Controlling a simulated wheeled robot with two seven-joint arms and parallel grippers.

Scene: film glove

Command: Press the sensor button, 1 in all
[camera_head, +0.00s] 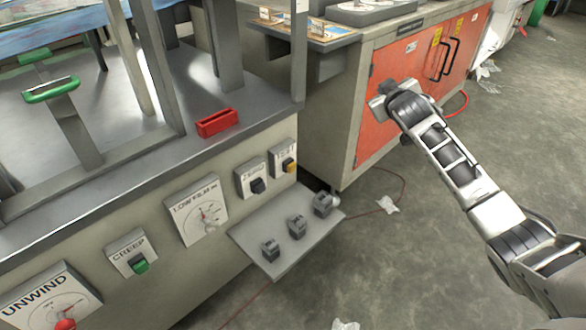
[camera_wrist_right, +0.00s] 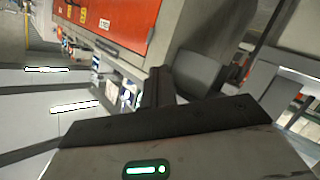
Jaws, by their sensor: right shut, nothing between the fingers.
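I cannot tell for sure which part is the sensor button. On the grey machine front, a switch plate (camera_head: 252,177) has a black knob, and a plate labelled TEST (camera_head: 284,158) has a yellow knob. A plate labelled CREEP (camera_head: 131,252) has a green knob. Several of these plates sit in a row with dials. My right gripper (camera_head: 380,101) is shut and empty, in front of the orange cabinet and away from the plates, to their right. Its dark fingers (camera_wrist_right: 160,88) show close together in the right wrist view. My left gripper is in neither view.
A small grey shelf (camera_head: 270,262) juts out below the plates and bears 3 dark grey blocks. The orange cabinet (camera_head: 385,118) stands behind my right gripper; its orange front also shows in the wrist view (camera_wrist_right: 122,22). A red holder (camera_head: 217,123) lies on the machine top. Floor at right is mostly clear.

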